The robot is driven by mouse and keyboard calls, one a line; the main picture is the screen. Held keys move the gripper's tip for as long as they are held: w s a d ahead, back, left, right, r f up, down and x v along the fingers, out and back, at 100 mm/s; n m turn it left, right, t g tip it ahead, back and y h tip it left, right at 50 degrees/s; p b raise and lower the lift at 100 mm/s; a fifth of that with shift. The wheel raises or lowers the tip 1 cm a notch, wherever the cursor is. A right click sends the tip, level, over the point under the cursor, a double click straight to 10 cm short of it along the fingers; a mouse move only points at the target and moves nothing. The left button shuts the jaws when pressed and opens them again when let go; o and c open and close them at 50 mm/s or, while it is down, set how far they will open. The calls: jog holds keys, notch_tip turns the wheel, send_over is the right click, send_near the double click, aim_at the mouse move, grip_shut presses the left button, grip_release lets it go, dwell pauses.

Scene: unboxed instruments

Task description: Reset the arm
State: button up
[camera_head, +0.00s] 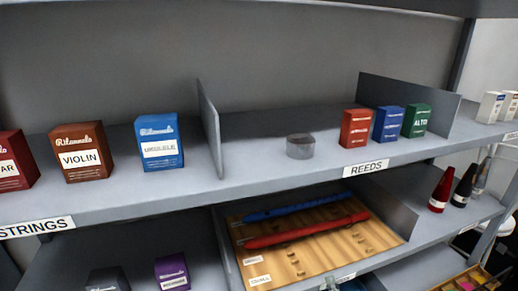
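My gripper does not show clearly in the head view, and neither does my arm. A small dark shape at the bottom edge, right of centre, is cut off and too little shows to tell what it is. The head view looks onto a grey shelf unit (260,176) with boxed goods and instruments.
Upright dividers (210,128) stand between sections. Below, blue and red recorders (305,231) lie on a wooden board (340,252).

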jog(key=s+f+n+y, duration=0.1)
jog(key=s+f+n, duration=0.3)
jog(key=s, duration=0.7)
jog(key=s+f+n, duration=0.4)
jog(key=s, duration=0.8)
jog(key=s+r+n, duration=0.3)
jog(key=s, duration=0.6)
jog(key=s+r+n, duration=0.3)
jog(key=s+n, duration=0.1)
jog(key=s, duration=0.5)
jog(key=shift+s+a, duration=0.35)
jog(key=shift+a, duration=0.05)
